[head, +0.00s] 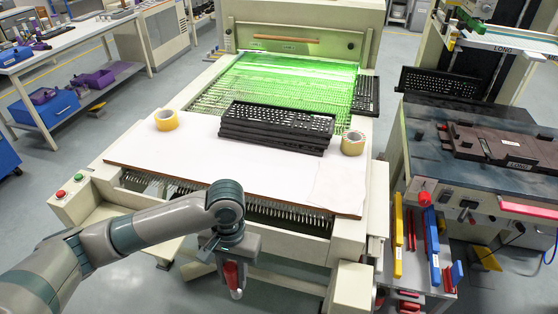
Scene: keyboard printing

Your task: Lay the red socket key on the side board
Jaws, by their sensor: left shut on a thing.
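My left gripper (232,268) hangs in front of the printing machine's near edge, pointing down. It is shut on a small red thing with a pale lower end, which looks like the red socket key (231,275); the gripper hides part of it. It is held in the air, apart from any surface. Which surface is the side board is not certain; a pale tool board (415,284) with yellow, red and blue tools stands at the lower right, well to the right of my gripper. My right gripper is not in view.
A white-topped board (190,150) on the machine bears a stack of black keyboards (275,128) and two yellow tape rolls (166,120) (353,143). A dark bench (430,175) with a brown fixture (497,145) stands at right.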

